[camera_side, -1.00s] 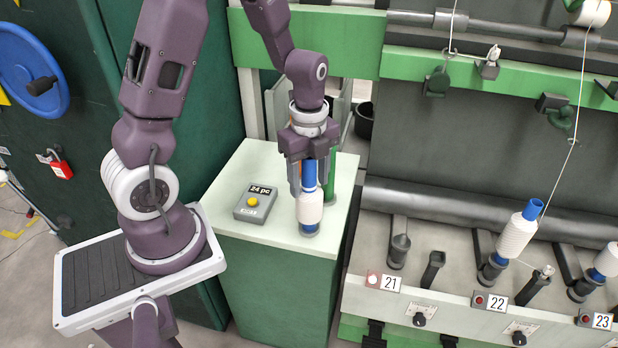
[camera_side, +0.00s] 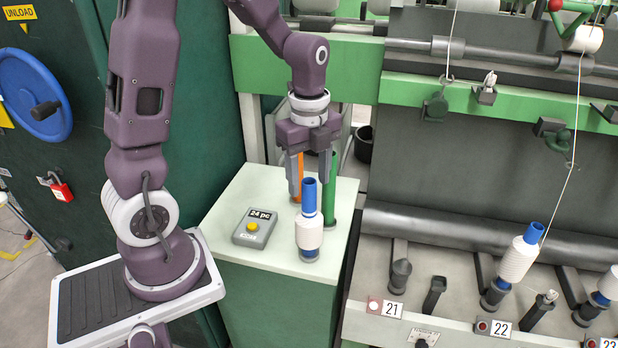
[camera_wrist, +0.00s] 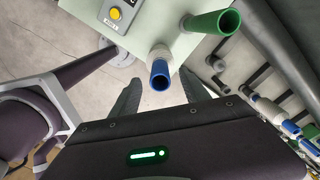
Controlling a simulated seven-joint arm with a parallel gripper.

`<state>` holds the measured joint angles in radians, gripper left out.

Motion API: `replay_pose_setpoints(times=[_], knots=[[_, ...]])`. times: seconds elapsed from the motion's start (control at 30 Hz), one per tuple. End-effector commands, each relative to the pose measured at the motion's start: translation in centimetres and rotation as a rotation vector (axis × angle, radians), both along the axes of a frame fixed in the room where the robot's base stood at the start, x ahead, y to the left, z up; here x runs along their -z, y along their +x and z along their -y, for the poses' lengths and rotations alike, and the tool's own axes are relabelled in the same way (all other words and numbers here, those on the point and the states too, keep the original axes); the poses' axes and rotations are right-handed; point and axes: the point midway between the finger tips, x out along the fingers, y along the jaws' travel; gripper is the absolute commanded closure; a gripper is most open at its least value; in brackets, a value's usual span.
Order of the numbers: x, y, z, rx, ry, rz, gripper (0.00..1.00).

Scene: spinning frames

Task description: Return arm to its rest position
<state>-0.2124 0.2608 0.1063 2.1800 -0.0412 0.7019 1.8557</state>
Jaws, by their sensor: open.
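My gripper (camera_side: 309,190) hangs fingers-down above the pale-topped green cabinet, open and empty. A blue tube wound with white yarn, the bobbin (camera_side: 309,235), stands upright on the cabinet top just below and in front of my fingers. In the wrist view the bobbin's blue open end (camera_wrist: 160,76) lies ahead of my two dark fingers (camera_wrist: 158,97). Whether the fingers are clear of the tube on every side cannot be told.
A green tube (camera_side: 330,195) and an orange one (camera_side: 297,178) stand behind the bobbin. A grey box with a yellow button (camera_side: 254,228) sits at left on the cabinet top (camera_side: 235,200). The spinning frame with bobbin 22 (camera_side: 518,258) stands at right.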

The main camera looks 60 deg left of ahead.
Motion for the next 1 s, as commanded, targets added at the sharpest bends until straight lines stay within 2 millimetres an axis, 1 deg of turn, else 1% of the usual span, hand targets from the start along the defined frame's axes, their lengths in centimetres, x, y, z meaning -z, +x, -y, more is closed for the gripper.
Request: replay_pose_setpoints(times=[0.07, 0.13, 0.17, 0.23, 0.27, 0.3, 0.33, 0.4, 0.47, 0.5, 0.6, 0.7, 1.0], knots=[[-0.1, 0.0, 0.1, -0.004, 0.000, 0.002, 0.46], [-1.1, -0.3, 0.5, -0.049, 0.005, 0.026, 0.46], [-1.9, -0.5, 0.9, -0.093, 0.007, 0.045, 0.46], [-4.5, -1.8, 2.4, -0.264, -0.001, 0.109, 0.46], [-5.9, -2.6, 3.2, -0.363, -0.012, 0.144, 0.46], [-7.6, -4.1, 4.4, -0.510, -0.035, 0.193, 0.46], [-8.8, -5.2, 5.1, -0.623, -0.058, 0.230, 0.46], [-10.7, -8.0, 6.7, -0.875, -0.126, 0.298, 0.46], [-11.7, -10.2, 7.6, -1.064, -0.193, 0.341, 0.46], [-12.1, -11.5, 8.0, -1.173, -0.236, 0.360, 0.46], [-12.5, -13.7, 8.7, -1.366, -0.322, 0.388, 0.46], [-12.6, -14.6, 8.9, -1.459, -0.366, 0.395, 0.46], [-12.6, -14.7, 8.9, -1.477, -0.372, 0.394, 0.46]])
